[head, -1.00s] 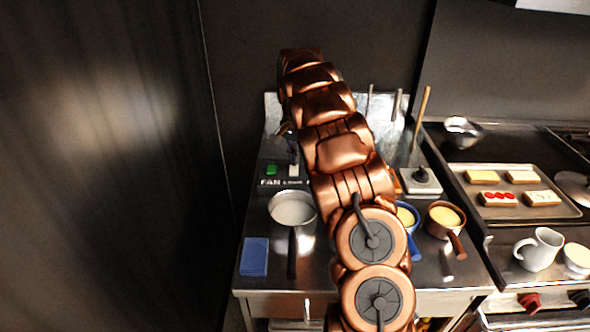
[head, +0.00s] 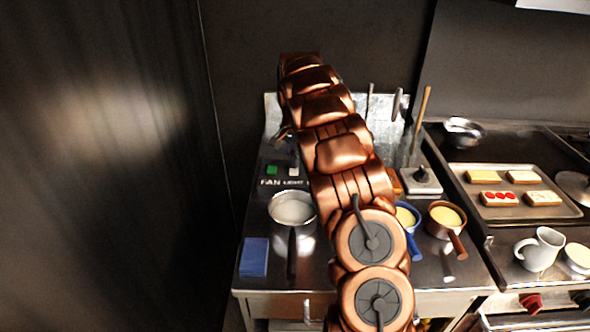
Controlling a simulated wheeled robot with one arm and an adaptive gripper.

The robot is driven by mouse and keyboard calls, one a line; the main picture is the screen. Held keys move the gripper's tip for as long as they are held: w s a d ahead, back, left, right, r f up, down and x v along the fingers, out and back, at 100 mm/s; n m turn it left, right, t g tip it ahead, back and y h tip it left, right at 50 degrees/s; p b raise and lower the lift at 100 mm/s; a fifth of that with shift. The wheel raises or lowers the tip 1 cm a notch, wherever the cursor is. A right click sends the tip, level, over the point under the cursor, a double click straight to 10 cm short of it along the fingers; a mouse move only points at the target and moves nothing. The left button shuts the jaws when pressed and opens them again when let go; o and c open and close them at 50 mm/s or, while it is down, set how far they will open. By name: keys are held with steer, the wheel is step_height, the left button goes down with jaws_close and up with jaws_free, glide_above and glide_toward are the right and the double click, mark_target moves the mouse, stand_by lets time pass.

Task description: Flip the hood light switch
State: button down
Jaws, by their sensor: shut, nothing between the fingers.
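The switch panel (head: 262,176) sits at the back left of the steel counter, with the labels FAN and LIGHT readable. I cannot tell which way the light switch is set. The panel's right part is hidden behind my copper arm. My gripper (head: 283,133) shows only in part, at the left edge of the arm, above and behind the panel in the picture. It is shut and empty, and appears apart from the switches.
A pot (head: 292,208) and a blue sponge (head: 254,257) are in front of the panel. A blue pan (head: 406,217), a brown pan (head: 446,217) and a small box with a knob (head: 421,181) stand right of my arm. A tray (head: 515,210) lies farther right.

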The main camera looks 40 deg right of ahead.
steer(key=shift+f, duration=0.15)
steer(key=shift+r+p, duration=1.1)
steer(key=shift+r, duration=2.4)
